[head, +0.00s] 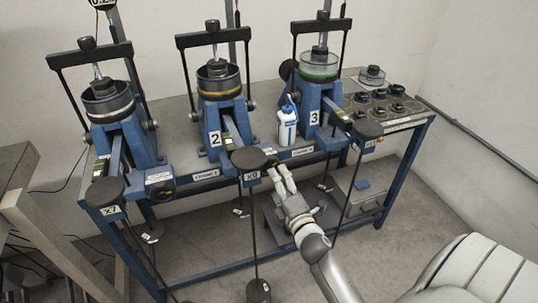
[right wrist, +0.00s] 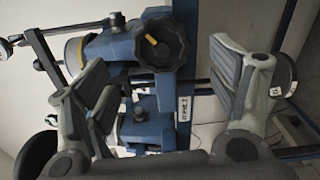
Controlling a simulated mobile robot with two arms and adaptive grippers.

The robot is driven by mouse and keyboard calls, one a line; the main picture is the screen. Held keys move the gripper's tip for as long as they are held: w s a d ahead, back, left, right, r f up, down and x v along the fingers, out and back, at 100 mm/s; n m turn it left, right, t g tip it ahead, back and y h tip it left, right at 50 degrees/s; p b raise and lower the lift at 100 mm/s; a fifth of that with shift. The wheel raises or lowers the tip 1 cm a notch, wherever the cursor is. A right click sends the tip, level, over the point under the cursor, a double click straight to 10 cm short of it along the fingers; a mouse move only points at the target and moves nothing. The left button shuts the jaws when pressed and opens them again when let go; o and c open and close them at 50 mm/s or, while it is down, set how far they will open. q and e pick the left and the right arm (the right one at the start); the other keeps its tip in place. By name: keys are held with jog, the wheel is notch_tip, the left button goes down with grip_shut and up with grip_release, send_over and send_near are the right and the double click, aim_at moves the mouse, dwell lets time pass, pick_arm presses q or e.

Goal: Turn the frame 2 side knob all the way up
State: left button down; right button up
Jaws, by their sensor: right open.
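Frame 2 (head: 212,122) is a blue stand with a white "2" label, in the middle of the bench in the head view. A dark lobed knob (right wrist: 160,45) with an orange mark sits on a blue mount in the right wrist view, between and beyond my fingers. I cannot tell for certain that it is the frame 2 side knob. My left gripper is not in view.
Frame 1 (head: 118,135) stands left and frame 3 (head: 318,105) right. A white and blue bottle (head: 287,125) stands between frames 2 and 3. Hanging weight discs (head: 248,159) on rods jut out in front of the bench. Several dark knobs (head: 380,94) lie at the bench's right end.

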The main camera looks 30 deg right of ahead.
aim_at(269, 167)
jog(key=shift+s+a+f+n+p, duration=0.1)
jog(key=shift+s+a+n+p, duration=0.2)
jog(key=shift+s+n+p, duration=0.7)
jog(key=b+x, duration=0.2)
jog(key=x, duration=0.8)
jog(key=shift+c, duration=0.3)
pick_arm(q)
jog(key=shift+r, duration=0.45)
pick_arm(e)
jog(key=c, duration=1.3)
